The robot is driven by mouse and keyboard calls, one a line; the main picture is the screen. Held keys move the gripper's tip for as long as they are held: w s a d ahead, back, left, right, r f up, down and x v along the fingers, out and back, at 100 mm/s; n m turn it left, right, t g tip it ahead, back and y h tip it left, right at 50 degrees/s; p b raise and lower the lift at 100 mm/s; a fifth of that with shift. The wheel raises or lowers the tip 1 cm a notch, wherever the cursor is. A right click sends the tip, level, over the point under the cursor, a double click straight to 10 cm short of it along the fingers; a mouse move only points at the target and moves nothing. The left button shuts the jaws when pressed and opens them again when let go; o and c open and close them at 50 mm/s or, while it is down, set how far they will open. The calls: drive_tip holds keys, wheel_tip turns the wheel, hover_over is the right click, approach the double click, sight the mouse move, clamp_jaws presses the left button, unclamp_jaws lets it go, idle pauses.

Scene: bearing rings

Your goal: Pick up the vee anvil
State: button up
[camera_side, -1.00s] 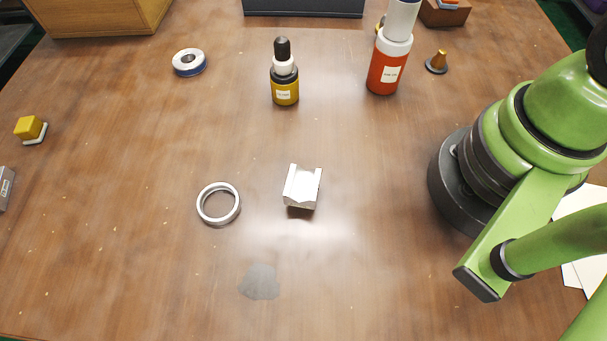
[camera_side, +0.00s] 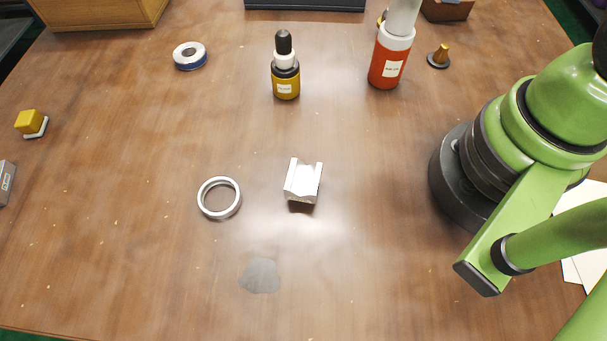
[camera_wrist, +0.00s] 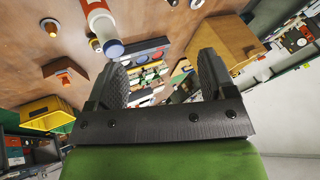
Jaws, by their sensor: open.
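The vee anvil (camera_side: 303,181) is a small silver metal block with a V groove in its top. It sits on the wooden table near the middle in the side view, just right of a metal bearing ring (camera_side: 219,198) and apart from it. My gripper (camera_wrist: 160,82) shows in the wrist view with its two dark ribbed fingers spread wide and nothing between them. It is outside the side view. The wrist view does not show the anvil; it looks across the far table and shelves.
A yellow dropper bottle (camera_side: 285,75) and a red bottle (camera_side: 389,62) stand behind the anvil. A blue-and-white roll (camera_side: 189,56) lies at back left. A yellow block (camera_side: 30,122) is at far left. The table in front of the anvil is clear, with a grey stain (camera_side: 260,276).

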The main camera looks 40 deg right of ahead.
drive_tip(key=w+a+f+m+g, duration=0.2)
drive_tip(key=w+a+f+g, duration=0.15)
drive_tip(key=a+f, duration=0.2)
drive_tip(key=m+g+h, duration=0.2)
drive_tip(key=m+g, duration=0.1)
drive_tip(key=m, duration=0.1)
hover_over(304, 181)
wheel_tip(304, 181, down, 15)
drive_tip(key=shift+d+r, duration=0.1)
drive_tip(key=shift+d, duration=0.05)
wheel_tip(304, 181, down, 4)
drive_tip(key=shift+f, duration=3)
drive_tip(key=c, duration=1.3)
